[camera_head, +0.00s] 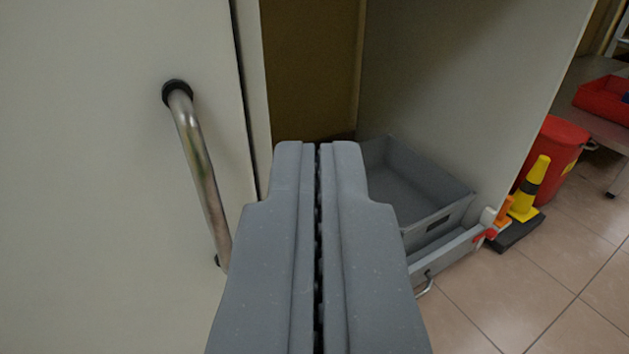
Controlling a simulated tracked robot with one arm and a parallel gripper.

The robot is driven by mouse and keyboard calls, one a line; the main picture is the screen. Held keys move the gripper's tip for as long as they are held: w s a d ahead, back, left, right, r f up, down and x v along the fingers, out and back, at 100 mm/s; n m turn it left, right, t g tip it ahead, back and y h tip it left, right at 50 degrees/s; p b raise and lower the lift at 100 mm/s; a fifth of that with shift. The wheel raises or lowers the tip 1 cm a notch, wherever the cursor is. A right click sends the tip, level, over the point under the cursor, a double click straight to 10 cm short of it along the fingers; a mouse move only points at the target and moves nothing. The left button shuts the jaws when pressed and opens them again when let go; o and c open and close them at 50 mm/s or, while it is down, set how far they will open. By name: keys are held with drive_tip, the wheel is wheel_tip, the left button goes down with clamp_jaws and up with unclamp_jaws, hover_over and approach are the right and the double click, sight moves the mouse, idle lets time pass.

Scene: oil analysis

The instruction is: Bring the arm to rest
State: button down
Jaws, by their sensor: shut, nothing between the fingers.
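My gripper (318,150) fills the lower middle of the view. Its two grey fingers lie side by side with only a thin dark line between them. It is shut and holds nothing. The fingers point toward the inside of an open cabinet (455,75). They hide part of the cabinet's lower inside. I cannot tell how far the fingertips are from the cabinet.
A pale door (90,200) with a metal bar handle (203,170) stands close on the left. A grey bin (415,185) sits low in the cabinet. A red bucket (550,150) and a yellow cone (530,188) stand right. Tiled floor (540,290) is clear at lower right.

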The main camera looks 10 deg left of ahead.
drive_tip(key=w+r+h, duration=0.1)
drive_tip(key=w+r, duration=0.1)
drive_tip(key=r, duration=1)
drive_tip(key=w+r+h, duration=0.1)
drive_tip(key=w+r, duration=0.1)
drive_tip(key=r, duration=0.9)
drive_tip(key=s+a+r+g+h+p, duration=0.1)
drive_tip(key=s+r, duration=0.2)
drive_tip(key=r, duration=0.9)
drive_tip(key=s+a+r+h, duration=0.1)
drive_tip(key=s+a+r, duration=0.1)
drive_tip(key=r, duration=1.1)
drive_tip(key=s+a+r+m, duration=0.1)
drive_tip(key=s+a+r, duration=0.2)
drive_tip(key=s+r, duration=0.55)
drive_tip(key=s+a+r+m, duration=0.1)
drive_tip(key=s+a+r, duration=0.2)
drive_tip(key=s+r, duration=0.55)
drive_tip(key=s+a+r+y, duration=0.1)
drive_tip(key=s+a+r, duration=0.2)
drive_tip(key=s+r, duration=0.3)
drive_tip(key=s+a+r+g+p, duration=0.1)
drive_tip(key=s+a+r, duration=0.3)
drive_tip(key=s, duration=0.8)
drive_tip(key=shift+s+a+r+n+y, duration=0.15)
drive_tip(key=shift+s+r+n+y, duration=0.2)
drive_tip(key=shift+r, duration=0.5)
